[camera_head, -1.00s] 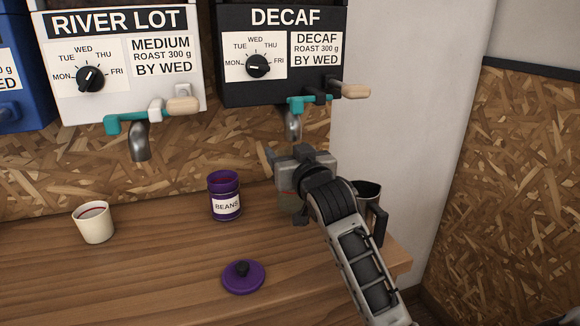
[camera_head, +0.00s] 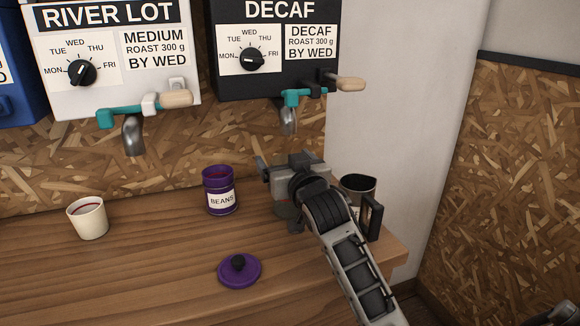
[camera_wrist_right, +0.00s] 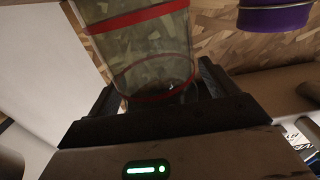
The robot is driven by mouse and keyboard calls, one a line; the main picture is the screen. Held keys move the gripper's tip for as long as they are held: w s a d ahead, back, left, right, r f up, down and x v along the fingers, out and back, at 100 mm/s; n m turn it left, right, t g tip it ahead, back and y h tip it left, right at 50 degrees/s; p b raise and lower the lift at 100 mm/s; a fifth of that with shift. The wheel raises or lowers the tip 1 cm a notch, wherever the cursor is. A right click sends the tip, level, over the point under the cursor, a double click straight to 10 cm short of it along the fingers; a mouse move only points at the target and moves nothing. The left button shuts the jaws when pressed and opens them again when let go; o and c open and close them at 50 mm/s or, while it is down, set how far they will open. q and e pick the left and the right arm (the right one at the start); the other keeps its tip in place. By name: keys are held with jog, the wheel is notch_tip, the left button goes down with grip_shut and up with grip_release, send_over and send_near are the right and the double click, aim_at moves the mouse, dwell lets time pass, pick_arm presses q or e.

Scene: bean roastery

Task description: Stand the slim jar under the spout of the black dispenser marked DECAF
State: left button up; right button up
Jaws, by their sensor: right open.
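The slim jar, clear with red bands (camera_wrist_right: 150,50), stands between the two fingers of my right gripper (camera_wrist_right: 160,92) in the wrist view. The fingers are open around it. In the head view my right gripper (camera_head: 290,185) hides most of the jar; only a small part shows below the jaws. The black dispenser marked DECAF (camera_head: 275,80) hangs on the wall above. Its metal spout (camera_head: 289,121) is above the gripper and jar in the picture; how exactly they line up in depth I cannot tell. My left gripper is not in view.
An open purple BEANS canister (camera_head: 221,192) stands left of my gripper, its purple lid (camera_head: 239,272) in front. A dark metal pitcher (camera_head: 358,188) stands close on the right. A cream cup (camera_head: 88,219) is far left. The white RIVER LOT dispenser (camera_head: 115,65) hangs left of DECAF.

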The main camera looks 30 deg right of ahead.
jog(key=v, duration=1.2)
